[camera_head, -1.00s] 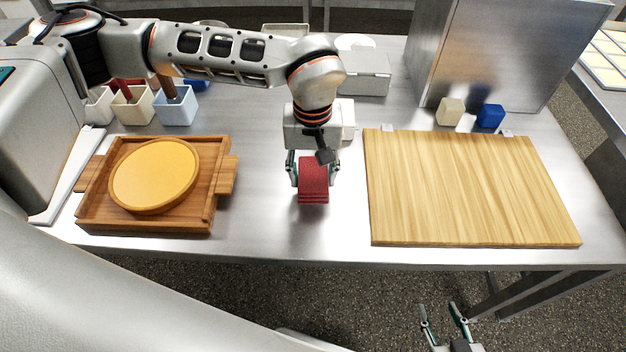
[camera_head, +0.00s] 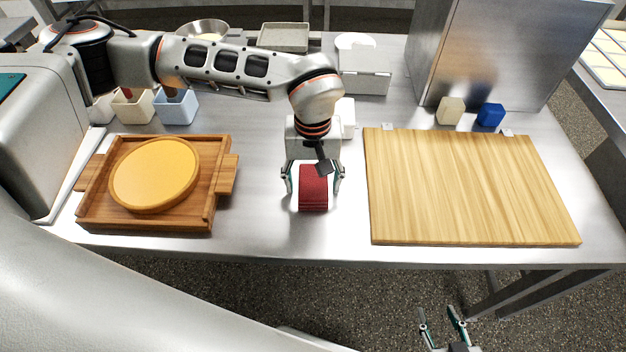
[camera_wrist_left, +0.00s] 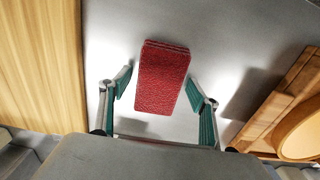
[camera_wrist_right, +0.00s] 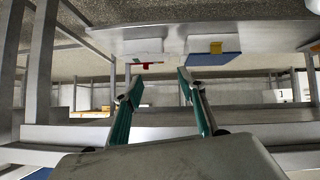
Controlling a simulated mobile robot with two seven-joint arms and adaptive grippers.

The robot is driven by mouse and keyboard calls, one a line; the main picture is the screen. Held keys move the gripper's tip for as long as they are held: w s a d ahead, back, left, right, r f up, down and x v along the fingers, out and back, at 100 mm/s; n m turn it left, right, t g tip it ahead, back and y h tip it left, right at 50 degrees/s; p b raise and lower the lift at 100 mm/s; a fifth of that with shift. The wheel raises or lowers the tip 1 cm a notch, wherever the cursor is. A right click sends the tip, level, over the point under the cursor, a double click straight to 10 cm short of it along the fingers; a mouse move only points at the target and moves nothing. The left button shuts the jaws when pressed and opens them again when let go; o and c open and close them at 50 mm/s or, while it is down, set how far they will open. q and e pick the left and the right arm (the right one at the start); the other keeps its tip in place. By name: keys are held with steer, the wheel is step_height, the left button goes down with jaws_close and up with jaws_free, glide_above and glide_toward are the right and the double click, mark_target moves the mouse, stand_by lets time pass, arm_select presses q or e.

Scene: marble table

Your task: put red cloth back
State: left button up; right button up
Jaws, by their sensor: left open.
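The red cloth (camera_head: 313,190) is a small folded stack lying on the metal table between the wooden tray and the cutting board. In the left wrist view the cloth (camera_wrist_left: 163,78) shows between and beyond the fingers. My left gripper (camera_head: 314,182) is open, with one finger on each side of the cloth and visible gaps to both. My right gripper (camera_head: 440,316) is low in front of the table, away from the cloth. It is open and empty in the right wrist view (camera_wrist_right: 155,85).
A wooden tray (camera_head: 222,215) with a round yellow-orange disc (camera_head: 153,175) stands left. A wooden cutting board (camera_head: 470,190) lies right. Behind are small bins (camera_head: 176,108), a white box (camera_head: 365,80), a beige block (camera_head: 451,111) and a blue block (camera_head: 491,115). Bare table surrounds the cloth.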

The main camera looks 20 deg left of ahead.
mark_target(313, 182)
arm_select(q)
steer(key=shift+f, duration=0.1)
step_height(313, 182, up, 7)
steer(key=shift+r, duration=0.6)
